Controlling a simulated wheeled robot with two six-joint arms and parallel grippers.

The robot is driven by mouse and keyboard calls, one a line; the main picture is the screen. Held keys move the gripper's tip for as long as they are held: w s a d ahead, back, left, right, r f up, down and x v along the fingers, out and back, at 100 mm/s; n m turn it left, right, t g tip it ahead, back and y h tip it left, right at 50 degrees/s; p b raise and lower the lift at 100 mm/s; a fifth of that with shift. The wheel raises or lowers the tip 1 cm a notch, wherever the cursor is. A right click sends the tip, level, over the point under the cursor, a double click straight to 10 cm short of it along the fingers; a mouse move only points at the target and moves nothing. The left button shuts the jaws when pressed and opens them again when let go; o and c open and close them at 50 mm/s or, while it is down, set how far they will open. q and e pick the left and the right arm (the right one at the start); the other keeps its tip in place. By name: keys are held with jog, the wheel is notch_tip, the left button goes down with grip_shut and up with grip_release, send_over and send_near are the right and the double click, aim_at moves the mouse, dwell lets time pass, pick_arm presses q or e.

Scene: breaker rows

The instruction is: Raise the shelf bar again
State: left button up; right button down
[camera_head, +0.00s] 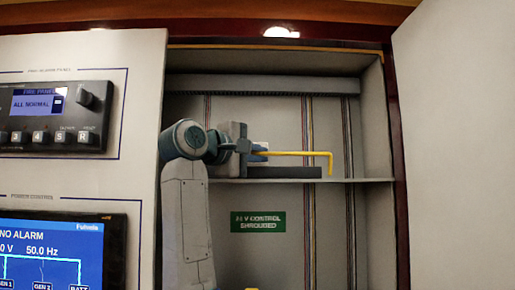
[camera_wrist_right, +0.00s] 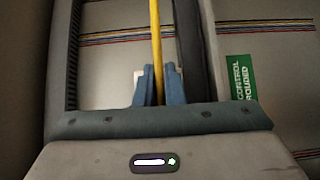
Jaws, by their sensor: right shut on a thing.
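A thin yellow bar (camera_head: 295,153) runs level above the cabinet shelf (camera_head: 365,180), and its right end bends down towards the shelf. My right gripper (camera_head: 257,150) reaches in from the left and is shut on the bar near its left end. In the right wrist view, the yellow bar (camera_wrist_right: 156,40) passes between the blue fingers of my right gripper (camera_wrist_right: 158,85). The fingers hide the bar's near end. My left gripper is in neither view.
A dark block (camera_head: 285,172) lies on the shelf under the bar. A green sign (camera_head: 258,222) is on the back wall below. The alarm panel (camera_head: 55,118) and a screen (camera_head: 60,255) are at left. A pale panel (camera_head: 460,130) stands at right.

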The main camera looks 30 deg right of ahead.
jog(key=shift+w+d+r+n+y+p, duration=0.25)
jog(key=shift+w+n+y+p, duration=0.25)
jog(key=shift+n+y+p, duration=0.25)
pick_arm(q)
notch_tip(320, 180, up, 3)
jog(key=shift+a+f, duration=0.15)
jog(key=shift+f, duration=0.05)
pick_arm(e)
jog(key=shift+f, duration=0.15)
jog(key=c, duration=1.5)
grip_release()
jog(key=shift+c, duration=0.2)
jog(key=shift+f, duration=0.1)
